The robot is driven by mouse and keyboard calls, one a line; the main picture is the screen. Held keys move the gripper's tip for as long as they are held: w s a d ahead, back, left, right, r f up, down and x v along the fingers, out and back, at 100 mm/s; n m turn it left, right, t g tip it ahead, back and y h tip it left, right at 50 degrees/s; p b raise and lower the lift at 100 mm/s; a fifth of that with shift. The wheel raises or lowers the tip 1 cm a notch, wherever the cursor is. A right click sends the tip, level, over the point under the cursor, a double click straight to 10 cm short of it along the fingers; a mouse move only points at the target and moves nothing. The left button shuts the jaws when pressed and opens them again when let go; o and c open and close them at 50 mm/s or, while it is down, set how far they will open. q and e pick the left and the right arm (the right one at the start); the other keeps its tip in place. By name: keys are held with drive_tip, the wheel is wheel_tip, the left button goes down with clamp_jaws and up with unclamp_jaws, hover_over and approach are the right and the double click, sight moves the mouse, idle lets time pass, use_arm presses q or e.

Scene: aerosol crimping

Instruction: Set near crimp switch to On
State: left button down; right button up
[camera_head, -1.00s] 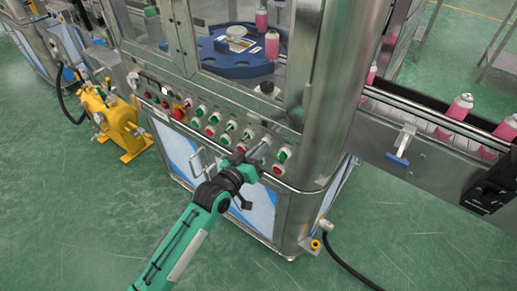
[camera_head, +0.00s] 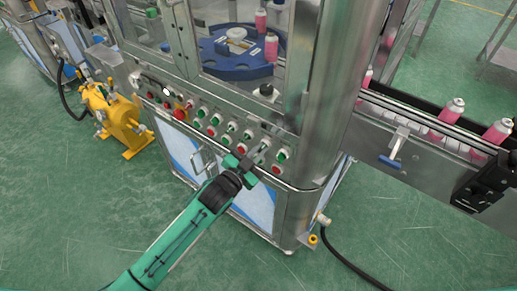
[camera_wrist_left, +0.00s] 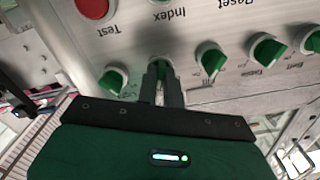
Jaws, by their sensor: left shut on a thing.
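The control panel (camera_head: 225,132) on the front of the steel machine carries rows of green and red knobs and buttons. My left gripper (camera_head: 259,154) is at the right part of this panel. In the left wrist view its two dark fingers (camera_wrist_left: 160,82) are shut on a green switch knob (camera_wrist_left: 160,66), one finger on each side. The fingers cover most of this knob, and its label cannot be read. Other green knobs (camera_wrist_left: 210,58) stand to its right, and one green knob (camera_wrist_left: 113,78) is to its left. My right gripper is out of view.
A steel door handle (camera_head: 197,160) sits below the panel. A conveyor with pink cans (camera_head: 453,110) runs at the right. A blue carousel (camera_head: 235,55) is behind the glass, and a yellow pump (camera_head: 120,120) stands on the floor at left. The floor in front is clear.

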use_arm(q)
drive_tip(key=shift+m, duration=0.6)
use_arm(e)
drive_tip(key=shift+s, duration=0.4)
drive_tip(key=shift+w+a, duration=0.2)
